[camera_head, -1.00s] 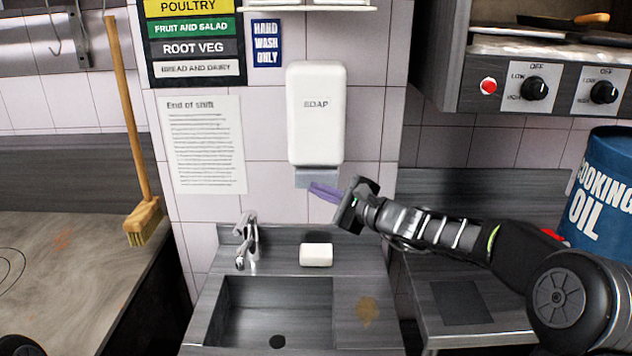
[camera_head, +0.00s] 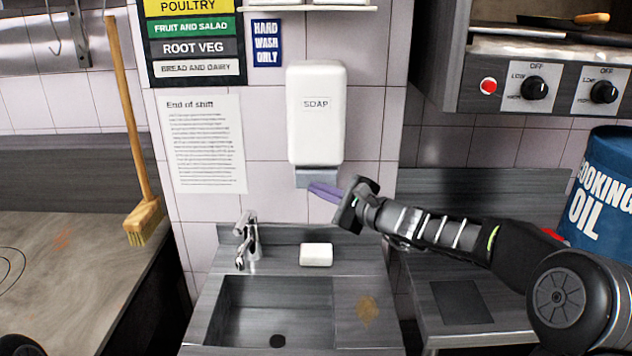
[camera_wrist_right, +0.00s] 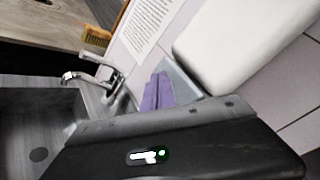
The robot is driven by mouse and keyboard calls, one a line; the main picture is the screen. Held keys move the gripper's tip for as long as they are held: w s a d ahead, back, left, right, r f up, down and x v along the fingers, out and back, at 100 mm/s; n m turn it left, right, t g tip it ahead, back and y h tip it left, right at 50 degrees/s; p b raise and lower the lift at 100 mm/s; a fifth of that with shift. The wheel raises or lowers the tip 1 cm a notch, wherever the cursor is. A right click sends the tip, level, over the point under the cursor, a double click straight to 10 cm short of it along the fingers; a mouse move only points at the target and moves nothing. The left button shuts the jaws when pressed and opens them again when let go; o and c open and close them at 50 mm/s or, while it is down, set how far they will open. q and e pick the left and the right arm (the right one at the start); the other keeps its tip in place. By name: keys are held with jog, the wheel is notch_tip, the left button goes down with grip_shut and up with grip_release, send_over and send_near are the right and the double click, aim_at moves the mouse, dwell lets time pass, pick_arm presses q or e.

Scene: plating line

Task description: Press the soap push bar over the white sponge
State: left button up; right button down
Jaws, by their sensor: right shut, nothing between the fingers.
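The white soap dispenser (camera_head: 316,125) is fixed to the tiled wall, with its grey push bar (camera_head: 303,178) at the bottom. The white sponge (camera_head: 316,254) lies on the sink's back ledge, below the dispenser. My right gripper (camera_head: 314,188) is shut and empty, its purple fingers pointing left at the push bar's lower part. In the right wrist view the purple fingers (camera_wrist_right: 157,92) overlap the grey push bar (camera_wrist_right: 184,82) under the white dispenser (camera_wrist_right: 235,45); I cannot tell whether they touch it. The sponge is not visible there. My left gripper is not in view.
The metal sink (camera_head: 275,305) has a tap (camera_head: 247,240) at its back left. A broom (camera_head: 135,140) leans at the left. A blue cooking oil drum (camera_head: 605,190) stands at the right, below the stove knobs (camera_head: 535,88).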

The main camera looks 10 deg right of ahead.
jog(key=shift+w, duration=0.1)
dwell(0.6)
jog(key=shift+w+d, duration=0.1)
jog(key=shift+w, duration=0.25)
jog(key=shift+w+d, duration=0.25)
jog(key=shift+w, duration=0.45)
dwell(0.8)
dwell(0.4)
jog(key=shift+s+a+f+b, duration=0.1)
jog(key=shift+s+a+b, duration=0.05)
jog(key=shift+s+b, duration=0.45)
jog(key=shift+s+a+b, duration=0.2)
jog(key=shift+s+b, duration=0.2)
jog(key=shift+s, duration=0.15)
